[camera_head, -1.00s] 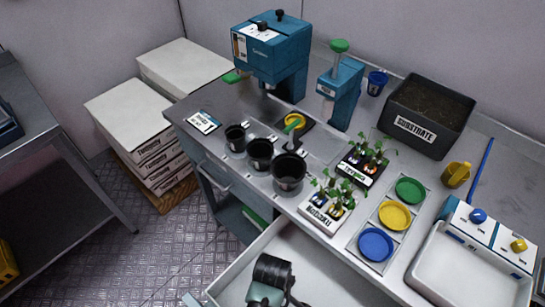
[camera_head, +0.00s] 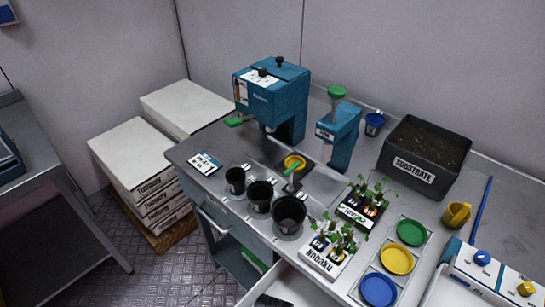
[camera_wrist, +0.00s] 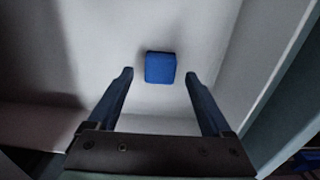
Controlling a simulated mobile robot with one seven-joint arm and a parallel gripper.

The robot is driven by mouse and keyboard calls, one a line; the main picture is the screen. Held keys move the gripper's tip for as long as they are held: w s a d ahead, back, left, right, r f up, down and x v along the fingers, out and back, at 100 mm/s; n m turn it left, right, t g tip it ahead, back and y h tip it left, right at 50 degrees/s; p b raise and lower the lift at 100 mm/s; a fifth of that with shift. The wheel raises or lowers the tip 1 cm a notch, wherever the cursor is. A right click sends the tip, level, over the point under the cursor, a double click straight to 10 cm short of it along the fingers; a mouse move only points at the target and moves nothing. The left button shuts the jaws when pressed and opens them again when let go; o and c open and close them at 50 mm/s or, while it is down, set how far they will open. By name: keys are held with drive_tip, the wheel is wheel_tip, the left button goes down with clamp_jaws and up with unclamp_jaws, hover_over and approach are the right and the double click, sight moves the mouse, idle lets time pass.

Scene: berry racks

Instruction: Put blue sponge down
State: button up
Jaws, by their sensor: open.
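The blue sponge (camera_wrist: 160,68) shows in the wrist view as a small blue block on a pale floor with walls around it, which looks like the inside of the open drawer. My gripper (camera_wrist: 158,75) is open, with one finger to each side of the sponge in the picture and a visible gap to both. I cannot tell how far the sponge is below the fingertips. In the head view the open drawer (camera_head: 312,291) shows at the bottom edge. The sponge is not visible there.
The worktop holds black pots (camera_head: 289,213), seedling trays (camera_head: 322,262), coloured dishes (camera_head: 397,259), a substrate box (camera_head: 425,158) and blue machines (camera_head: 272,98). A side table (camera_head: 42,150) stands at left, with stacked white boxes (camera_head: 135,155) beside the bench.

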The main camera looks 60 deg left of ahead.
wheel_tip(320, 180, up, 9)
drive_tip(key=shift+f+p, duration=0.15)
drive_tip(key=shift+p, duration=0.2)
drive_tip(key=w+a+r+m+t+y, duration=0.3)
drive_tip(key=w+r+m+t, duration=0.2)
drive_tip(key=w+r, duration=0.75)
drive_tip(key=w+d+r+m+t+y, duration=0.1)
drive_tip(key=w+d+r+m+t, duration=0.25)
drive_tip(key=w+r, duration=0.5)
drive_tip(key=w+d+r+m+t, duration=0.2)
drive_tip(key=w+r+t, duration=0.3)
drive_tip(key=r, duration=0.7)
drive_tip(key=s+d+r+m+t+h, duration=0.1)
drive_tip(key=d+r+m+t, duration=0.3)
drive_tip(key=r, duration=0.7)
drive_tip(key=s+d+r+m+t, duration=0.15)
drive_tip(key=d+r+t, duration=0.35)
drive_tip(key=r, duration=0.7)
drive_tip(key=s+d+r+m+t+h, duration=0.3)
drive_tip(key=s+r, duration=0.6)
drive_tip(key=r, duration=0.3)
drive_tip(key=d+m+t, duration=0.1)
drive_tip(key=d+t, duration=0.1)
drive_tip(key=d, duration=0.1)
drive_tip(key=shift+d+r+m, duration=0.15)
drive_tip(key=shift+d+m, duration=0.05)
drive_tip(key=shift+m, duration=0.2)
